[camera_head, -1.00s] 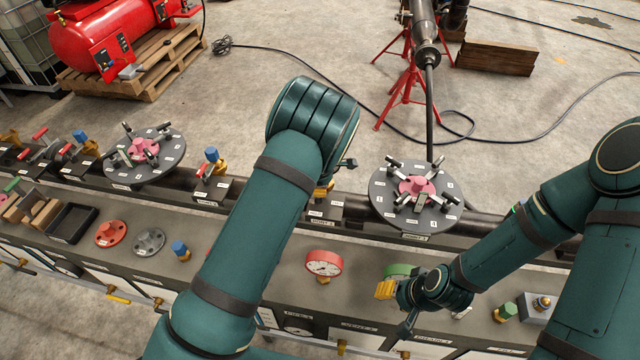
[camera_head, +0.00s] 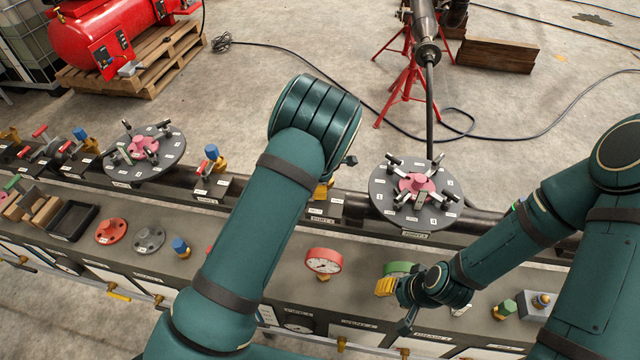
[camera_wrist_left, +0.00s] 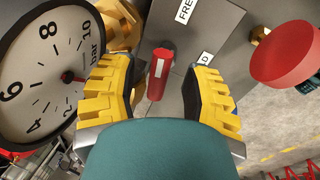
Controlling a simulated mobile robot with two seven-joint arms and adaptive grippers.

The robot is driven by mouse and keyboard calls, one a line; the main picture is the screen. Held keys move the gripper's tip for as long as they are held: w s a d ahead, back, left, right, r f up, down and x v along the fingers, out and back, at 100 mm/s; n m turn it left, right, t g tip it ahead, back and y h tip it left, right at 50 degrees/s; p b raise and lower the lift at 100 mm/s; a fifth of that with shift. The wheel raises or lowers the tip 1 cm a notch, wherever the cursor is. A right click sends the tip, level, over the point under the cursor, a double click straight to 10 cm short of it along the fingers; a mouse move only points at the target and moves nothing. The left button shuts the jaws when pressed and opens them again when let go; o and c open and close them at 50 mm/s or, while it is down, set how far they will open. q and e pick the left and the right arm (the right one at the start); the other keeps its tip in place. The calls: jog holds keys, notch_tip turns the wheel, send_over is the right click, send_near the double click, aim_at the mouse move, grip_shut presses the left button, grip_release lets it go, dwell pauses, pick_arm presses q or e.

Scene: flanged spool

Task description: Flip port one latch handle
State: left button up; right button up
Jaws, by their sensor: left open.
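In the left wrist view a small red latch handle (camera_wrist_left: 158,76) with a pale label stands on a grey block (camera_wrist_left: 205,45) lettered "FREE" on one side; a second label is partly hidden. My left gripper (camera_wrist_left: 158,66) is open. Its yellow fingers lie either side of the handle, with gaps visible on both sides. I cannot tell how deep the handle sits between them. In the head view my left forearm hides most of this spot. My right gripper (camera_head: 385,287) hangs over the bench beside a green round part (camera_head: 402,268); its opening is unclear.
A red round knob (camera_wrist_left: 283,52) is to the right. In the head view, a dark flanged disc (camera_head: 385,200) with clamps stands right of my left arm.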

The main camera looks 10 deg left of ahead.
pick_arm(q)
notch_tip(320, 180, up, 12)
jog(key=s, duration=0.2)
jog(key=shift+s+d+f, duration=0.15)
jog(key=shift+d+f, duration=0.05)
jog(key=shift+f, duration=0.05)
